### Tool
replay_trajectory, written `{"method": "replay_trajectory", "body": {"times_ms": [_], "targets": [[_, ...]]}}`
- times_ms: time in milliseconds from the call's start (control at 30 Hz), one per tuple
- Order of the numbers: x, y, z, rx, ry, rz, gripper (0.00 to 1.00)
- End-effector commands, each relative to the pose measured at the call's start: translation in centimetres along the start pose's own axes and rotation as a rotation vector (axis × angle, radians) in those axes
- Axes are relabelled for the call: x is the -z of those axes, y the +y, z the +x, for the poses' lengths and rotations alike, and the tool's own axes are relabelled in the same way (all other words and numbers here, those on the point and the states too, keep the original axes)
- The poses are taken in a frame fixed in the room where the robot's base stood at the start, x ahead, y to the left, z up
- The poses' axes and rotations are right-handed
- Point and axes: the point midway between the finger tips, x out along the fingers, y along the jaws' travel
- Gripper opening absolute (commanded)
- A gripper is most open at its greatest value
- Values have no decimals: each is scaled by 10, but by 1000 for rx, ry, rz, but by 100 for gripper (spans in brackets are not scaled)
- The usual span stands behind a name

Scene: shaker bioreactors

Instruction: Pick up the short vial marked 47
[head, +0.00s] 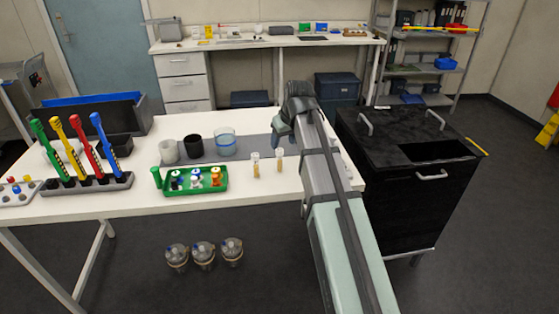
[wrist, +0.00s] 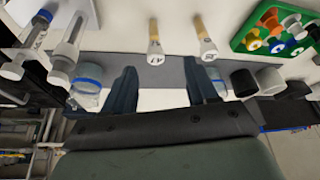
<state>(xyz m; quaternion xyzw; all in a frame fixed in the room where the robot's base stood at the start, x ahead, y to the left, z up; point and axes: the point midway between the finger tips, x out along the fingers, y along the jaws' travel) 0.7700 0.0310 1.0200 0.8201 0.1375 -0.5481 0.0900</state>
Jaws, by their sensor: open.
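Two small vials with tan bodies and white caps stand side by side on the white table. In the wrist view, the left vial (wrist: 155,45) has a cap mark that appears to read 47 upside down; it seems to be the right vial (head: 279,162) in the head view. The other vial (wrist: 205,45) has a mark too small to read; it also shows in the head view (head: 255,165). My gripper (wrist: 165,88) is open and empty, with its two dark fingers apart. In the head view, my gripper (head: 282,135) is behind the vials, touching neither.
A green tray (head: 165,188) with several coloured-cap vials stands left of them. White (head: 169,151), black (head: 193,148) and blue-rimmed clear (head: 225,142) cups stand behind. In the wrist view, tall clear tubes (wrist: 68,48) and a blue-ringed clear vessel (wrist: 87,85) are at the left.

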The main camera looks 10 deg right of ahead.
Motion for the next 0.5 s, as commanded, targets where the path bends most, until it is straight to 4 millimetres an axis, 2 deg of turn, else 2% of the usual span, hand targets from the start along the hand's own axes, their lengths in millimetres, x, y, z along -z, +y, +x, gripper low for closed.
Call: {"method": "replay_trajectory", "body": {"times_ms": [300,500], "targets": [[0,1,48,-1,-2,-2,57],[0,2,67,-2,-1,-2,57]]}}
